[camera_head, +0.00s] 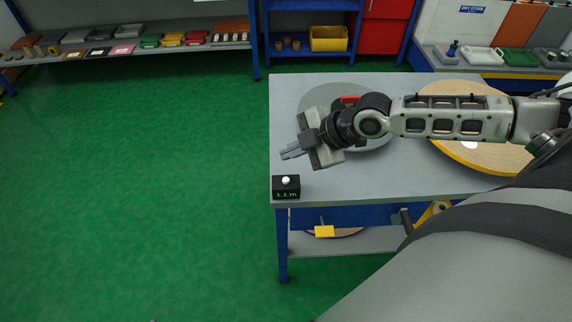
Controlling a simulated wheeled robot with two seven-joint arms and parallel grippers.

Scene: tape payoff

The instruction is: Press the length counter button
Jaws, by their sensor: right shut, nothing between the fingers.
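The length counter (287,193) is a small black box at the front left corner of the grey table. Its front display shows green digits that look like 1.1 m. A white round button (286,181) sits on its top. My right gripper (284,154) reaches in from the right and points left, above the table's left edge. It is shut and empty, and in the picture it lies a little above the button, apart from it. My left gripper is not in view.
The grey table (400,180) carries a grey disc (312,97) with a red part (349,99), partly hidden by my arm, and a large yellow-rimmed wooden disc (455,150) at right. Shelves with goods stand at the back. The green floor at left is clear.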

